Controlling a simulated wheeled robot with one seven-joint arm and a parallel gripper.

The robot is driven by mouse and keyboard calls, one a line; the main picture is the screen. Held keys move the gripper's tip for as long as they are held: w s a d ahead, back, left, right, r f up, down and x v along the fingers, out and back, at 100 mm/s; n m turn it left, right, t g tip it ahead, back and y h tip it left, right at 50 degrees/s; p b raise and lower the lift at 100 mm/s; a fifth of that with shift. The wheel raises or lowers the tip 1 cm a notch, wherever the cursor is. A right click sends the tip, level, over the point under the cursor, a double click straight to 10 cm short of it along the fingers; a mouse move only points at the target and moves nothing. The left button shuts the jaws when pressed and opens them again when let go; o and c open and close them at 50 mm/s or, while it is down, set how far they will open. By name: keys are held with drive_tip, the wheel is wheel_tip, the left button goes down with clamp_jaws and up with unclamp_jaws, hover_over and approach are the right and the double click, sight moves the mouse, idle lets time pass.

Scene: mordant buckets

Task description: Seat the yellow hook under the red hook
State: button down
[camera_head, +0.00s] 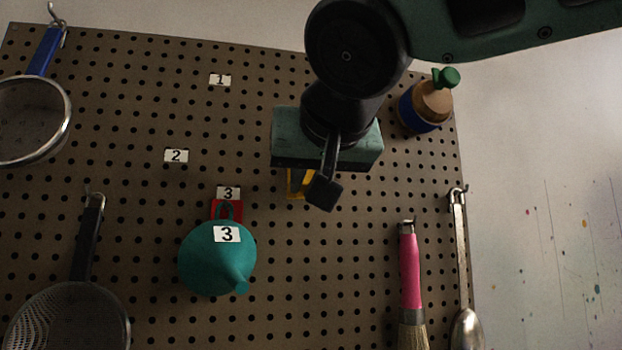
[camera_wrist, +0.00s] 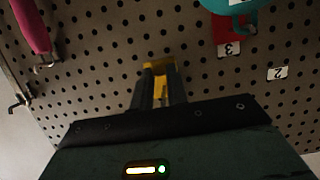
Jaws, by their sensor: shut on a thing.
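The yellow hook (camera_head: 295,184) is mostly hidden behind my gripper in the head view. In the wrist view the yellow hook (camera_wrist: 158,72) shows between the fingertips. My gripper (camera_wrist: 158,92) is shut on it, close to the pegboard; whether the hook touches the board I cannot tell. The red hook (camera_head: 227,209) is on the pegboard below a "3" label, left of and a little lower than my gripper in the head view. A teal funnel (camera_head: 217,258) with its own "3" label hangs from it and hides its lower part. The red hook (camera_wrist: 227,30) also shows in the wrist view.
The pegboard (camera_head: 140,100) carries labels "1" (camera_head: 220,80) and "2" (camera_head: 176,156). Strainers (camera_head: 68,318) hang at left. A pink-handled brush (camera_head: 410,270), a spoon (camera_head: 459,235) and a green-topped bottle-like item (camera_head: 430,100) are at right. Bare board lies between funnel and brush.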

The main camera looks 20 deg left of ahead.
drive_tip(key=shift+w+a+p, duration=0.2)
drive_tip(key=shift+w+a, duration=0.1)
drive_tip(key=shift+w, duration=0.2)
drive_tip(key=shift+w+a+p, duration=0.15)
drive_tip(key=shift+w+a, duration=0.1)
drive_tip(key=shift+w, duration=0.2)
drive_tip(key=c, duration=1.3)
unclamp_jaws()
drive_tip(key=b+v, duration=0.2)
drive_tip(key=v, duration=1.5)
drive_tip(key=shift+s, duration=0.2)
drive_tip(key=shift+r, duration=0.1)
